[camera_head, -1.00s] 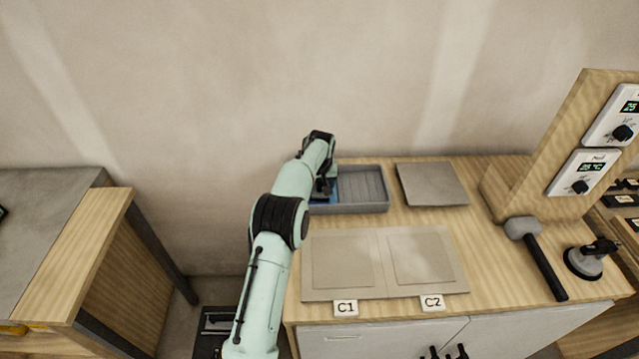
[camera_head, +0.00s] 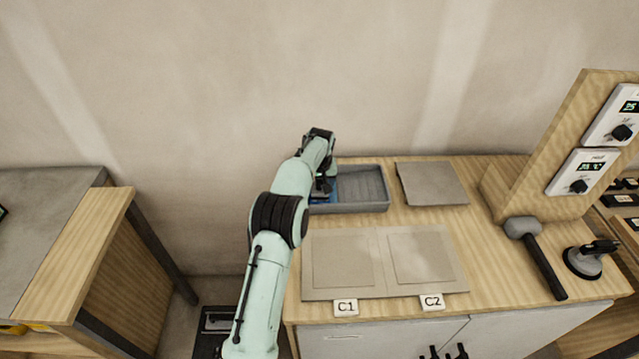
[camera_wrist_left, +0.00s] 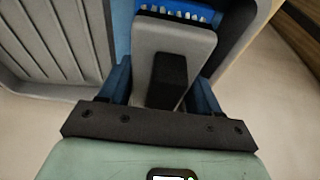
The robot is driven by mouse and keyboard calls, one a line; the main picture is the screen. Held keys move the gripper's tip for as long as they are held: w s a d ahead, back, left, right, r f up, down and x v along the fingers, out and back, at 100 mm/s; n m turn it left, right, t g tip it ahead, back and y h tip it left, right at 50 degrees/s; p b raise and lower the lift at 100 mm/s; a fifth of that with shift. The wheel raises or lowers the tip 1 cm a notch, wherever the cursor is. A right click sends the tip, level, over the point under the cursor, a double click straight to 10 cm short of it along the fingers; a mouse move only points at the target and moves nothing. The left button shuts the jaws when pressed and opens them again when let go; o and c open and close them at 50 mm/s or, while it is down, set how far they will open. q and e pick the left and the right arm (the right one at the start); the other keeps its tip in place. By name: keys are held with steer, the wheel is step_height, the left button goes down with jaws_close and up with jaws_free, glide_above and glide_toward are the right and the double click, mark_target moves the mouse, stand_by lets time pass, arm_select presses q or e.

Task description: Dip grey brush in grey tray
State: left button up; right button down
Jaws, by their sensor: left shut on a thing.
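The grey tray (camera_head: 365,188) lies at the back left of the wooden worktop, with a ribbed floor. My left gripper (camera_head: 323,188) is over its left end. In the left wrist view, its blue fingers (camera_wrist_left: 160,82) are shut on the grey brush (camera_wrist_left: 172,45), a grey block with a black strip. A blue part with white tufts shows at the brush's far edge. The ribbed tray (camera_wrist_left: 50,40) is beside and beneath it. Whether the brush touches the tray floor is unclear. My right gripper is not in view.
A grey tile (camera_head: 432,184) lies right of the tray. In front are two beige panels, marked C1 (camera_head: 345,307) and C2 (camera_head: 432,302). A mallet (camera_head: 540,258) and a suction cup (camera_head: 584,262) lie at the right. A wall stands behind.

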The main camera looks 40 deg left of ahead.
arm_select(q)
step_height(320, 180, up, 2)
steer(key=shift+w+r, duration=0.15)
steer(key=shift+r, duration=0.75)
step_height(320, 180, up, 3)
steer(key=shift+f, duration=0.2)
steer(key=shift+r, duration=2.9)
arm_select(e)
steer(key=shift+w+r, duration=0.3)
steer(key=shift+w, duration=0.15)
